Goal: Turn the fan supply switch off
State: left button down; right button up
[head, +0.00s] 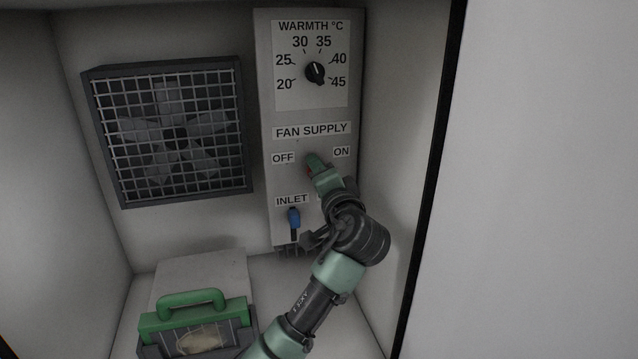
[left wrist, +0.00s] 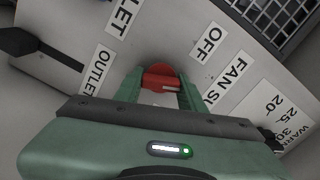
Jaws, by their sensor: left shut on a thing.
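The fan supply switch (left wrist: 160,74) is a red knob on the grey panel, between the OFF and ON labels. In the left wrist view my left gripper (left wrist: 160,88) has its two green fingers on either side of the red knob and is shut on it. The switch's exact pointing direction cannot be told. The OFF label (head: 283,158) is left, the ON label (head: 341,152) right. My right gripper is not in view.
Above is the black warmth dial (head: 315,71). Below is a blue inlet lever (head: 293,217), close to my arm. A caged fan (head: 165,130) is on the back wall at left. A green-handled box (head: 190,300) stands at lower left. White side walls enclose the space.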

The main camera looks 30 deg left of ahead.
pick_arm(q)
jog(key=shift+f+n+b, duration=0.2)
jog(key=shift+n+b, duration=0.85)
jog(key=shift+n, duration=0.55)
jog(key=c, duration=1)
grip_release()
jog(key=shift+o, duration=0.8)
jog(key=shift+r, duration=0.2)
jog(key=shift+d, duration=0.1)
jog(key=b+v, duration=0.1)
jog(key=v, duration=0.7)
jog(key=shift+b, duration=0.4)
jog(key=shift+f, duration=0.1)
